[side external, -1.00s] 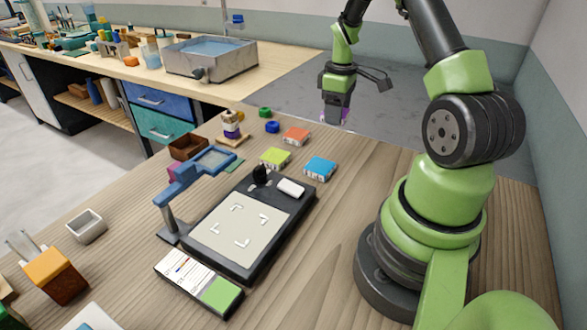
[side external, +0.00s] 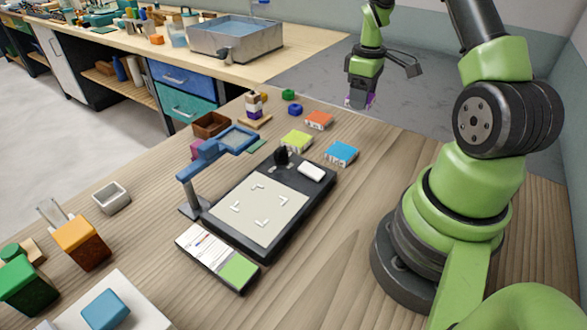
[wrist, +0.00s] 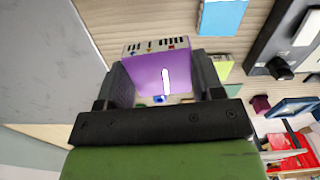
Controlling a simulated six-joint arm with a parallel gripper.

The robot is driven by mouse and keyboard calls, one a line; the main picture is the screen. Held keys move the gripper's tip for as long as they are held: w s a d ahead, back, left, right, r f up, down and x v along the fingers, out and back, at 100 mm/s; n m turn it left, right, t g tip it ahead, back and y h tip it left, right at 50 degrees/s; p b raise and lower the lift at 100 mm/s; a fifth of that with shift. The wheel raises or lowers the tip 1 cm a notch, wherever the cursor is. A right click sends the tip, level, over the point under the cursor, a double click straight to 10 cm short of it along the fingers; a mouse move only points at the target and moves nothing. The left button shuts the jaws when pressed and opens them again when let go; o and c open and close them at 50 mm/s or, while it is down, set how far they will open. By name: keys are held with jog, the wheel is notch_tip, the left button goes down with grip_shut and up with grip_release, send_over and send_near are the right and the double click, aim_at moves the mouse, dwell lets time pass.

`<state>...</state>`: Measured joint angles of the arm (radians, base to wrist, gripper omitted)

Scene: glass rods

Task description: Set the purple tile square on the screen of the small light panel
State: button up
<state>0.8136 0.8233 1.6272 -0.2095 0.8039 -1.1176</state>
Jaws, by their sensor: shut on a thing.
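My gripper (side external: 359,102) is shut on the purple tile (wrist: 155,76), which sits between the two fingers in the wrist view. The tile shows a purple face with a white bar and a pale edge with small dark and coloured marks. In the side view only a bit of purple shows at the fingertips, raised near the far edge of the table. The small light panel (side external: 213,219) lies flat on the table, well to the left of and nearer than my gripper. Its pale screen (side external: 258,212) is bare, with white corner marks.
Orange (side external: 319,120), lime (side external: 296,141) and blue (side external: 341,153) tiles lie beyond the panel. A blue magnifier on an arm (side external: 203,160) stands at the panel's left edge. A card with a green patch (side external: 238,272) lies in front. Wood right of the panel is clear.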

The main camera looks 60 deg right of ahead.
jog(key=shift+r, duration=0.1)
notch_tip(320, 180, up, 5)
jog(key=shift+f, duration=0.15)
jog(key=w+a+n, duration=0.5)
jog(key=a, duration=0.4)
jog(key=n, duration=1.2)
send_over(261, 204)
notch_tip(261, 204, down, 5)
jog(key=shift+f, duration=3.2)
